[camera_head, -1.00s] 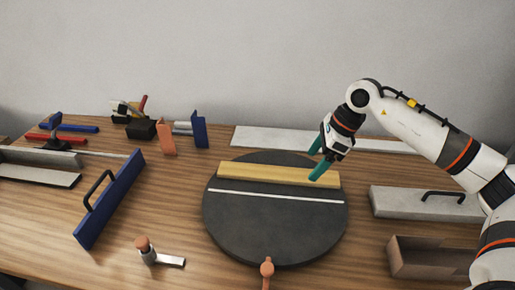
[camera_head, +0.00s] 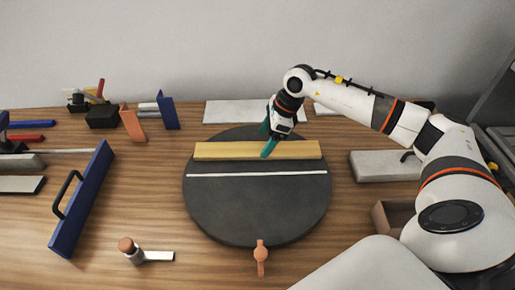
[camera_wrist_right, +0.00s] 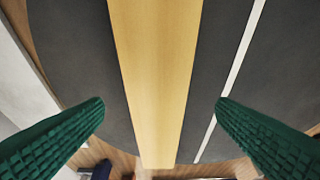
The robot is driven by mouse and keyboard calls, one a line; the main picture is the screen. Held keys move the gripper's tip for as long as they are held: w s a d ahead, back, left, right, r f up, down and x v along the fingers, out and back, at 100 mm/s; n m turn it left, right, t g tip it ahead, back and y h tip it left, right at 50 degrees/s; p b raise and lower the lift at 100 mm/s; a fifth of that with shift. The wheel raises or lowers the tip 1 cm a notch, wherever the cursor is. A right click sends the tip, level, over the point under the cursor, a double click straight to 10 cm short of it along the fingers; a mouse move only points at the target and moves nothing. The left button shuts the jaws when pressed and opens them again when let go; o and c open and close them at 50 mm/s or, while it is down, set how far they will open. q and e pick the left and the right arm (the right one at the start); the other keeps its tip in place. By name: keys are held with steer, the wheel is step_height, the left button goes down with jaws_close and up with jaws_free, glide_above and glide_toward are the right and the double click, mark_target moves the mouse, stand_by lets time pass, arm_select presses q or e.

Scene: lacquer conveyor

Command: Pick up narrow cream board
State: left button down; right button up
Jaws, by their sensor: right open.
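The narrow cream board (camera_head: 225,151) is a long, yellowish strip. It lies across the far part of a dark round turntable (camera_head: 255,210), parallel to a white line on it. My right gripper (camera_head: 267,139) is open at the board, a little right of its middle, with one green finger on the far side and one on the near side. In the right wrist view the board (camera_wrist_right: 156,70) runs between the two spread fingers (camera_wrist_right: 160,101), with a gap on each side. I cannot tell how far above the turntable the fingertips are. My left gripper is not in view.
A blue board with a black handle (camera_head: 84,200) stands left of the turntable. A grey block (camera_head: 380,166) and a brown box (camera_head: 382,216) are on the right. An orange clamp (camera_head: 261,256) sits at the turntable's near edge. A pale panel (camera_head: 235,111) lies behind.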

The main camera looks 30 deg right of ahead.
mark_target(258, 148)
steer(key=x, duration=0.3)
steer(key=shift+w+f, duration=0.15)
steer(key=shift+w, duration=0.05)
steer(key=shift+c, duration=0.2)
steer(key=c, duration=1.2)
steer(key=shift+o, duration=0.2)
